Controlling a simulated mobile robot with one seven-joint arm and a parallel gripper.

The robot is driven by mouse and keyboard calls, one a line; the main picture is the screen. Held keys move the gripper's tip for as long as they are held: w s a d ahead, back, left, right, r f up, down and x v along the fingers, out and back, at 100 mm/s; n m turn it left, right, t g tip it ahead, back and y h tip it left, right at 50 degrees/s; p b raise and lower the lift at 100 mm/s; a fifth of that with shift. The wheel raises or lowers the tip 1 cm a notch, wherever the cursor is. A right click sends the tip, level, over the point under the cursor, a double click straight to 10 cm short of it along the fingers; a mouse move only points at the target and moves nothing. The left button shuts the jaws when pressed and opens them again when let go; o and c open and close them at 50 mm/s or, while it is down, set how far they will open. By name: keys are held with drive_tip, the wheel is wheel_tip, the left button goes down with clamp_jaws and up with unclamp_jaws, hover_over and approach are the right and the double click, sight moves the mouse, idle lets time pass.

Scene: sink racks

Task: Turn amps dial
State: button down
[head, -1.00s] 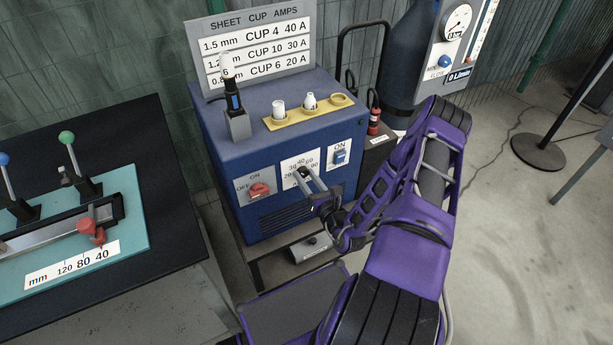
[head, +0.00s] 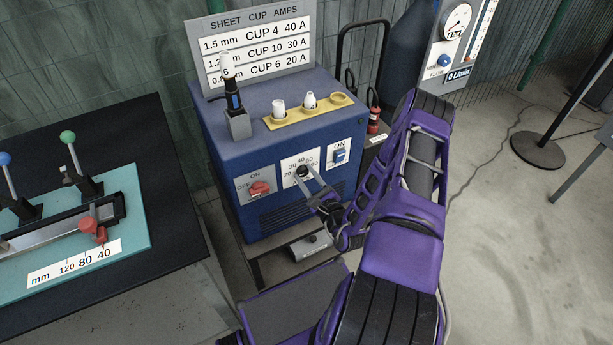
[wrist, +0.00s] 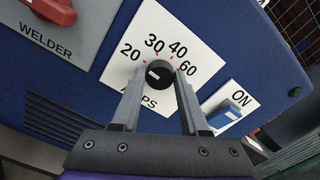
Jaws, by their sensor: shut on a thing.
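The amps dial (wrist: 160,74) is a small black round knob on a white plate marked 20, 30, 40 and 60, with small red ticks. Its white mark sits on the knob's left side in the wrist view, below the 20. The dial also shows on the front of the blue welder (head: 212,180) in the head view (head: 302,171). My gripper (wrist: 161,78) is shut on the dial, one finger on each side. In the head view my gripper (head: 309,178) reaches the dial from the lower right.
A red OFF/ON welder switch (head: 259,189) is left of the dial and a blue ON switch (head: 340,156) right. A sheet, cup and amps chart (head: 257,43) stands behind the welder. A yellow cup tray (head: 302,117) lies on top. A dark workbench (head: 150,240) is at left.

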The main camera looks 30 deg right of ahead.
drive_tip(key=shift+n, duration=0.4)
drive_tip(key=shift+c, duration=2.1)
unclamp_jaws()
drive_tip(key=shift+s, duration=0.1)
drive_tip(key=s, duration=1.7)
drive_tip(key=shift+s+d+b, duration=0.15)
drive_tip(key=shift+d+b, duration=0.15)
